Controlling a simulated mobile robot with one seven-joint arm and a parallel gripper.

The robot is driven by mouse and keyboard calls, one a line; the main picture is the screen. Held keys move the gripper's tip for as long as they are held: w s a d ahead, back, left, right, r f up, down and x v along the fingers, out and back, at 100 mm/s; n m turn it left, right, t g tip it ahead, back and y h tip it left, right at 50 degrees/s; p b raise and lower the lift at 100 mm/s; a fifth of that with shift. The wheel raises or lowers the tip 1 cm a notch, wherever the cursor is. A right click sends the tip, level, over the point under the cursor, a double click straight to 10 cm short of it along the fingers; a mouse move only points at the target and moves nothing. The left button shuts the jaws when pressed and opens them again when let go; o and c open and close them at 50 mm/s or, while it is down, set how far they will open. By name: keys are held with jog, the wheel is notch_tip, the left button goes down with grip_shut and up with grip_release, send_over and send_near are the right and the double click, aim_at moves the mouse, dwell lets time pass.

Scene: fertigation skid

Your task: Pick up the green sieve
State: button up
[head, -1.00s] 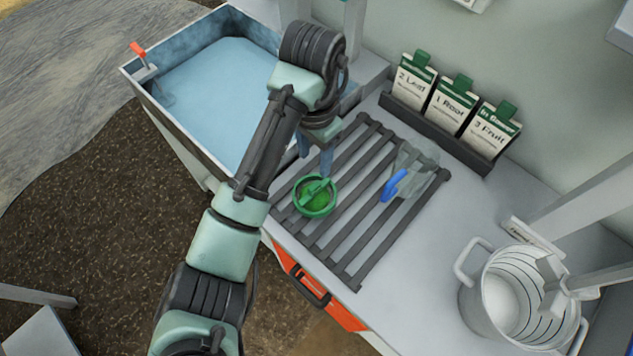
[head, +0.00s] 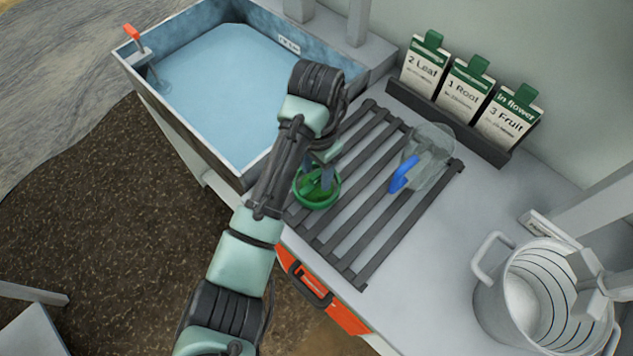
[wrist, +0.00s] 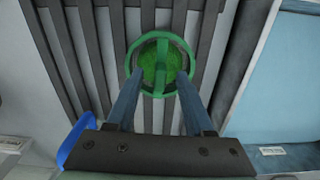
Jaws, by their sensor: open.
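The green sieve (head: 317,188) sits on the dark slatted rack (head: 372,222), near its left end by the water tank. It is a round green ring with a mesh and a bar across the top. It also shows in the wrist view (wrist: 160,64), just beyond the fingertips. My gripper (head: 327,180) is open and points down at the sieve. In the wrist view its two blue-grey fingers (wrist: 160,82) lie to either side of the sieve's bar. I cannot tell whether they touch the sieve. My arm hides part of the rack's left side.
A clear jug with a blue handle (head: 404,174) stands on the rack right of the sieve. A water-filled tank (head: 222,88) lies left. Labelled packets (head: 466,92) stand behind, and a metal pot (head: 540,300) stands right. The bench between rack and pot is clear.

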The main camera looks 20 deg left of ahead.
jog(key=shift+f, duration=0.4)
jog(key=shift+c, duration=0.3)
grip_shut()
